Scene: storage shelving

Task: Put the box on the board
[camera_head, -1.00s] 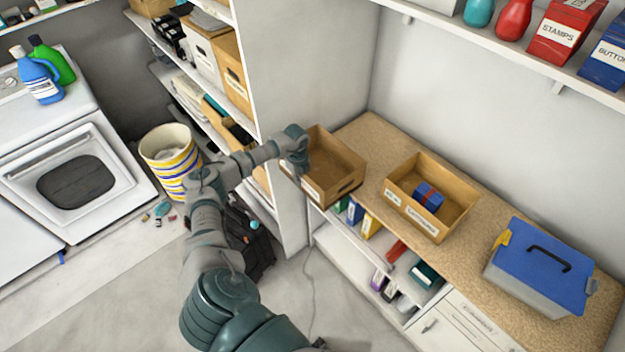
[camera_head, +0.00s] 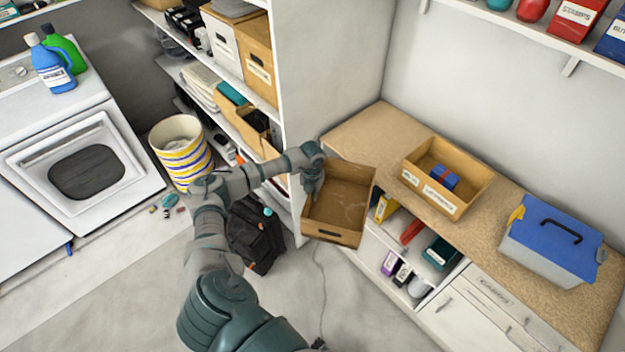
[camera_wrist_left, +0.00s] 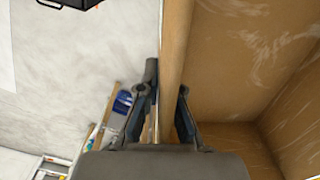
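An empty open brown box (camera_head: 343,208) is tilted in front of the board's left end. My left gripper (camera_head: 313,186) is at the box's left wall. In the left wrist view the gripper's fingers (camera_wrist_left: 167,115) stand on both sides of the box wall (camera_wrist_left: 174,50), shut on it. The box interior (camera_wrist_left: 245,60) fills the right of that view. The board (camera_head: 363,132) is a tan speckled worktop on a low white cabinet, with a clear left end. My right gripper is not in view.
On the board stand another brown box (camera_head: 452,207) holding a small blue and red item (camera_head: 444,177), and a blue-lidded toolbox (camera_head: 552,240). A tall shelf unit (camera_head: 312,70) rises left of the board. A striped bin (camera_head: 181,152) and a black bag (camera_head: 257,235) stand on the floor.

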